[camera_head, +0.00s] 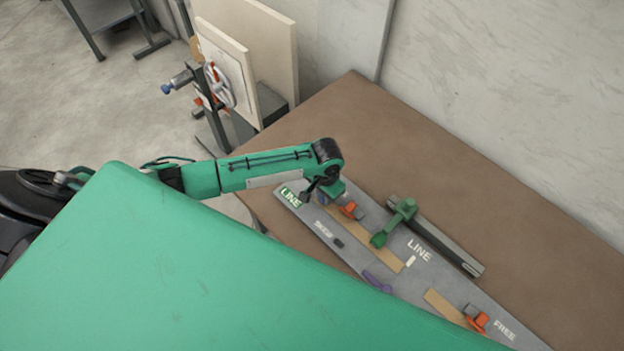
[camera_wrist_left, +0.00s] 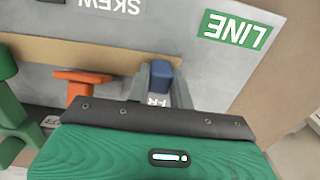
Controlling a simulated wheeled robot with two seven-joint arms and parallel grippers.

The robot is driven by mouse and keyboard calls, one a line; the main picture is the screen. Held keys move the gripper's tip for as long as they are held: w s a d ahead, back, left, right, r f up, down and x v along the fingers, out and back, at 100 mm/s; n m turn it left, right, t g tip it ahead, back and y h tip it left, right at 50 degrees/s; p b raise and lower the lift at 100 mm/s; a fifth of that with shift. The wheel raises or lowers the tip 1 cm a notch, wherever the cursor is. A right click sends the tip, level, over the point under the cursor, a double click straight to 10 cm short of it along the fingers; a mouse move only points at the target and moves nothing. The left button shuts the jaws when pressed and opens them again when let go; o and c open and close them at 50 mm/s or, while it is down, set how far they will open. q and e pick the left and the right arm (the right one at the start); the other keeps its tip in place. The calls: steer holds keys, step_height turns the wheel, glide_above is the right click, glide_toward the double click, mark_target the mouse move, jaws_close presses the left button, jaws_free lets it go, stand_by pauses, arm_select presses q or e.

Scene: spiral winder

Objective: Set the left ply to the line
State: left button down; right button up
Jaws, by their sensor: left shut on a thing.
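The left ply, a tan strip (camera_head: 375,248), lies on a long grey board (camera_head: 355,262); it crosses the left wrist view (camera_wrist_left: 55,50) too. An orange piece (camera_head: 350,211) sits on the strip and shows in the left wrist view (camera_wrist_left: 82,76). My left gripper (camera_head: 328,192) is low over the strip's left end. In the left wrist view its grey fingers (camera_wrist_left: 160,84) are shut around a small blue block (camera_wrist_left: 162,72) at the strip's edge. A green LINE label (camera_head: 291,198) lies beside it. My right gripper is out of view.
A green lever (camera_head: 401,212) stands on a dark rail (camera_head: 445,247) behind the strip. A purple piece (camera_head: 377,283), a second tan strip (camera_head: 442,305) and another orange piece (camera_head: 479,321) lie to the right. The brown table (camera_head: 450,165) behind is bare.

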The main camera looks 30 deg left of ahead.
arm_select(q)
steer(key=shift+s+d, duration=0.1)
steer(key=shift+d, duration=0.25)
steer(key=c, duration=1.2)
jaws_free()
steer(key=shift+d, duration=0.15)
steer(key=shift+c, duration=0.2)
steer(key=shift+r, duration=0.3)
step_height(320, 180, up, 13)
steer(key=b, duration=0.3)
